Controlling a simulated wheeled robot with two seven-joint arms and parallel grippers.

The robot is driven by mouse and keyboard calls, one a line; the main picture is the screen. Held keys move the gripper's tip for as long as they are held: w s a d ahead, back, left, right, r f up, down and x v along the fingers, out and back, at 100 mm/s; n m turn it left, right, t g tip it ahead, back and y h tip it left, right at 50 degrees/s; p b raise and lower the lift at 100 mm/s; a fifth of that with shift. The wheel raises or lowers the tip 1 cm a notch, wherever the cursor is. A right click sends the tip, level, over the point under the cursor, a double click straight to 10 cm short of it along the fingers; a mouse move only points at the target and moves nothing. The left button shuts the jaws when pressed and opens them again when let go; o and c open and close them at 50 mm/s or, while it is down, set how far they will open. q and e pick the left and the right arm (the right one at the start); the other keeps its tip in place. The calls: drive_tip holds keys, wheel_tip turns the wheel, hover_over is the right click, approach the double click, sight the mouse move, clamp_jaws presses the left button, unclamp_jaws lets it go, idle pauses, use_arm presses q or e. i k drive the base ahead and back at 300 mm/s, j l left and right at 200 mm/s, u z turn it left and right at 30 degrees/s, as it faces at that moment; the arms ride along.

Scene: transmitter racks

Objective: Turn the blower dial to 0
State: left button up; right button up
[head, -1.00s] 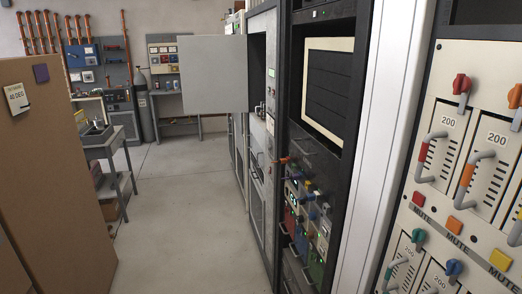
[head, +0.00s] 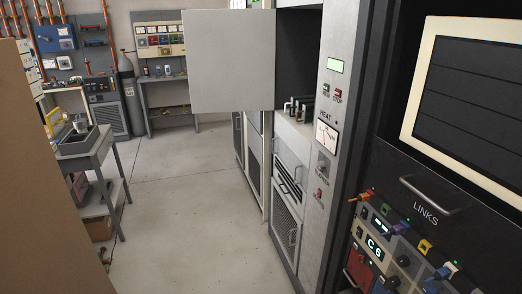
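Neither of my grippers is in the head view. A grey cabinet (head: 333,72) stands right of centre, with a narrow control strip on its front.
An open grey cabinet door (head: 229,60) sticks out into the aisle. A black rack marked "LINKS" (head: 425,215) with coloured modules is close on the right. A brown panel (head: 45,200) and a grey cart (head: 88,150) stand left. The floor (head: 185,200) between is clear.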

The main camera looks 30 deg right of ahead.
sight(321, 165)
drive_tip(key=i+j+z, duration=0.1)
drive_tip(key=i+z, duration=0.2)
drive_tip(key=i, duration=0.3)
drive_tip(key=i+j+z, duration=0.35)
drive_tip(key=i, duration=0.2)
drive_tip(key=i+j+z, duration=0.3)
drive_tip(key=i, duration=0.25)
